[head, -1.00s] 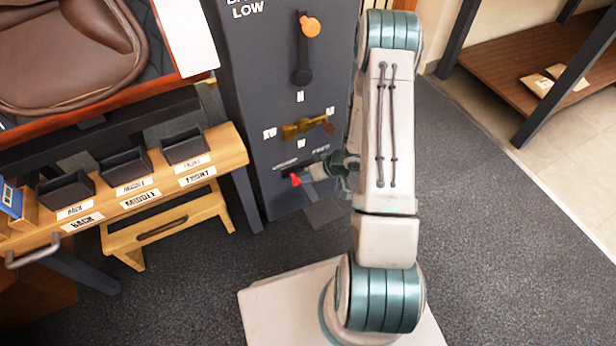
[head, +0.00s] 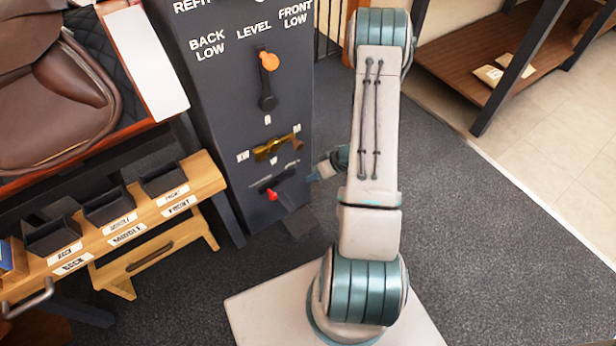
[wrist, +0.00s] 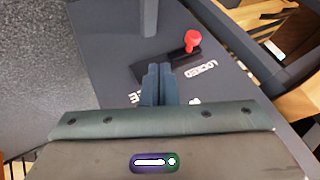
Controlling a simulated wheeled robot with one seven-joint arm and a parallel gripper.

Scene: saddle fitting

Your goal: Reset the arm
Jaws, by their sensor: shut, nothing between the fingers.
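My gripper (wrist: 158,84) is shut and empty in the wrist view, its two fingers together in front of the dark grey panel. A red-knobbed lever (wrist: 192,42) stands on that panel, beyond and to the right of the fingertips, apart from them. The lettering LOCKED shows beside its slot. In the head view the red knob (head: 272,195) is low on the grey cabinet (head: 225,90). My gripper (head: 318,176) shows there just right of the cabinet, partly hidden by my arm. An orange-knobbed lever (head: 268,62) points up at LEVEL, and a brass knob (head: 272,148) sits below it.
A wooden bench with dark bins (head: 108,205) labelled by position stands left of the cabinet. A brown saddle (head: 60,90) lies behind it. A low shelf with packets (head: 488,75) is at the right. Grey carpet right of my arm is clear.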

